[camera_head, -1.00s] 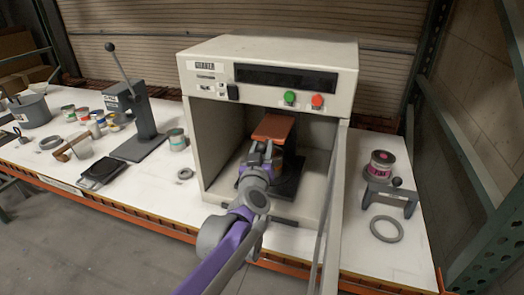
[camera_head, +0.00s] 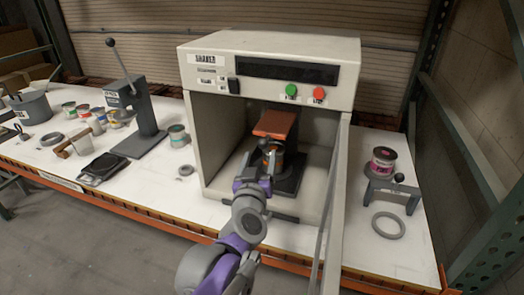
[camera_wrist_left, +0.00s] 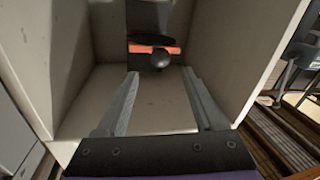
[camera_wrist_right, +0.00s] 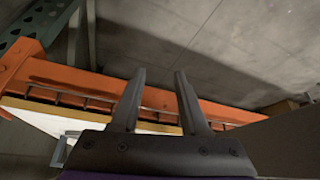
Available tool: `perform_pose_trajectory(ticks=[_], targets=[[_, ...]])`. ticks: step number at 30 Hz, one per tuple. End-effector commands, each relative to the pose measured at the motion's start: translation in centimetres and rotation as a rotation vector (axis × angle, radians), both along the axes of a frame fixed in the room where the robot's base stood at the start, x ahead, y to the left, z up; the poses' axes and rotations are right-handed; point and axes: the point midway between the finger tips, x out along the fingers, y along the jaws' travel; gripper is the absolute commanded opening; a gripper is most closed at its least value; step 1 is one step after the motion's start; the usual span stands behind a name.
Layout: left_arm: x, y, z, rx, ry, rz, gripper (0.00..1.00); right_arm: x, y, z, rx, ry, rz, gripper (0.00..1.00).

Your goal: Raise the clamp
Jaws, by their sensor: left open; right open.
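The clamp (camera_head: 275,123) is an orange-brown plate inside the open shaker cabinet (camera_head: 222,140). A dark knob (camera_head: 264,143) shows in front of it, and an orange-brown can (camera_head: 278,160) sits below the plate on a dark base. In the left wrist view the knob (camera_wrist_left: 161,60) shows in front of an orange bar (camera_wrist_left: 155,48). My left gripper (camera_head: 253,173) is open and empty at the cabinet's mouth, with its fingers (camera_wrist_left: 161,75) pointing at the knob but short of it. My right gripper (camera_wrist_right: 160,73) is open and empty, outside the head view.
The cabinet door (camera_head: 335,215) stands open to the right of my left arm. A lever press (camera_head: 135,110), several cans and a black scale (camera_head: 102,168) lie left. A pink can (camera_head: 382,160) and a grey ring (camera_head: 388,225) lie right. An orange rack beam (camera_wrist_right: 220,110) is near my right gripper.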

Motion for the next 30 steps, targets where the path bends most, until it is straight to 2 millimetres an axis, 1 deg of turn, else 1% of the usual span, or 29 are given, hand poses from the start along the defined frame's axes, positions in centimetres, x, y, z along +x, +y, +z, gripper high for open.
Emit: perform_pose_trajectory(ticks=[1,6,10,19,22,23,26,29,30], targets=[[-0.9,0.1,-0.1,0.001,0.000,-0.001,0.70,0.0,0.0,-0.2,0.000,0.001,0.000,0.45],[-2.5,0.3,0.0,0.000,-0.001,0.000,0.70,-0.1,0.0,-0.4,0.000,0.002,0.000,0.45],[-2.9,0.4,0.1,0.001,-0.001,0.000,0.70,-0.1,0.0,-0.4,0.000,0.002,0.000,0.45],[-3.1,0.4,0.0,0.002,0.001,-0.004,0.70,-0.1,0.0,-0.4,0.000,0.002,0.000,0.45],[-3.9,0.6,-0.4,0.015,0.021,-0.047,0.70,0.0,0.0,-0.2,0.000,0.001,0.000,0.45],[-4.4,0.7,-0.8,0.023,0.034,-0.070,0.70,0.0,0.0,-0.1,0.000,0.001,0.000,0.45],[-7.3,1.5,-3.3,0.065,0.131,-0.168,0.70,0.1,0.0,0.3,0.000,-0.002,0.000,0.45],[-11.7,3.4,-8.2,0.122,0.320,-0.244,0.70,0.2,0.0,0.8,0.000,-0.004,0.000,0.45],[-13.7,4.5,-10.4,0.143,0.409,-0.254,0.70,0.3,0.0,1.0,0.000,-0.005,0.000,0.45]])
